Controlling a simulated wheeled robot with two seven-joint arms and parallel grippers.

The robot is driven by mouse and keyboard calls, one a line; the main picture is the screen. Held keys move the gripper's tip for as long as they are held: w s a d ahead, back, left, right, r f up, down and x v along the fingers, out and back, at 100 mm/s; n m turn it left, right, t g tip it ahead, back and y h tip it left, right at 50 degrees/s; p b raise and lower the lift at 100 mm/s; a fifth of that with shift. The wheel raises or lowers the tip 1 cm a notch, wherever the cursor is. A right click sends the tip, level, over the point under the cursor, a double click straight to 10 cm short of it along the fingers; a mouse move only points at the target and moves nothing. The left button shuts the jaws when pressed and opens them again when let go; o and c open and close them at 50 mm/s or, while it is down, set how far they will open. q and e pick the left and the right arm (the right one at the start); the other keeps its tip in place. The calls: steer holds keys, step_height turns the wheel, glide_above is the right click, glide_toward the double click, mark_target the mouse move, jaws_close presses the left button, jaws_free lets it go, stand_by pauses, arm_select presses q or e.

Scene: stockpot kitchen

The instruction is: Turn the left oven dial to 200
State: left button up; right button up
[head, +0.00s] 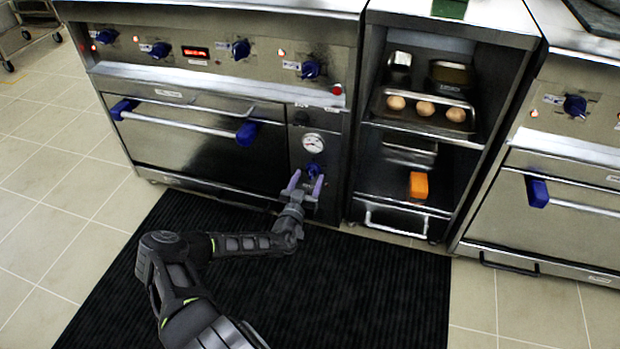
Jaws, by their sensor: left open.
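The left oven's blue dial (314,171) sits on the steel panel to the right of the oven door, just below a round white gauge (313,143). My left gripper (306,183) is open, with its two purple fingers pointing up at the dial. The fingertips are at or very close to the dial, one on each side of it; I cannot tell if they touch. The dial's markings and setting are too small to read. My right gripper is not in view.
The oven door (200,140) has a long handle with blue ends. Above it is a row of blue knobs (241,49). An open shelf unit (352,190) with a tray of eggs and an orange block (419,185) stands to the right. A black mat (350,290) covers the floor.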

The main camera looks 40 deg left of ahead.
arm_select(q)
steer(key=shift+x, duration=1.15)
steer(key=shift+c, duration=0.2)
jaws_close()
